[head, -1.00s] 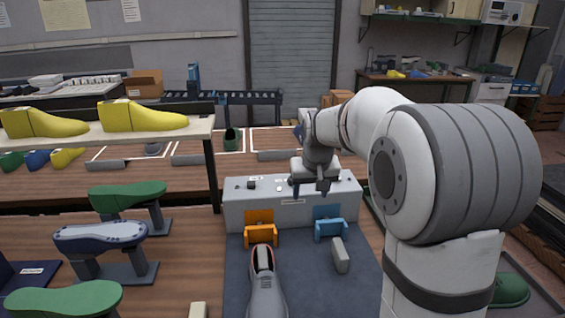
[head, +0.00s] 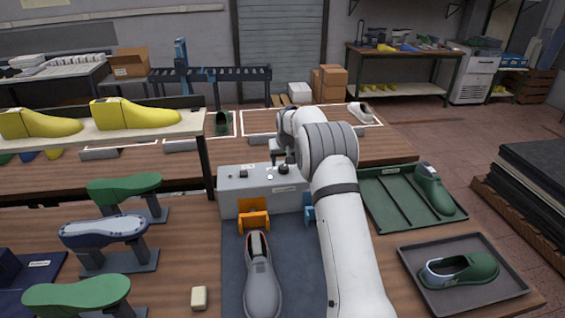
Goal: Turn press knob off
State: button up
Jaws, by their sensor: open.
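The press is a grey box (head: 237,197) on the blue-grey mat, with controls on its top. A larger black round knob (head: 283,169) sits towards the right of the visible top. A small dark knob (head: 243,173) and a pale button (head: 270,177) are to its left. My gripper (head: 281,154) is just above and behind the larger knob, open and partly hidden by my arm. Whether it touches the knob cannot be told. My arm hides the box's right end. An orange clamp (head: 253,216) and a mostly hidden blue clamp (head: 309,212) stand in front.
A grey shoe (head: 262,285) lies on the mat (head: 232,270). A shelf (head: 150,130) with yellow lasts and stands with green soles (head: 125,187) are left. A green tray (head: 390,205) and a dark tray (head: 485,300) holding a green shoe are right.

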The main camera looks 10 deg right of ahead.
aim_at(284, 167)
jog(key=shift+p+x, duration=0.45)
jog(key=shift+x, duration=1.3)
jog(key=shift+c, duration=0.6)
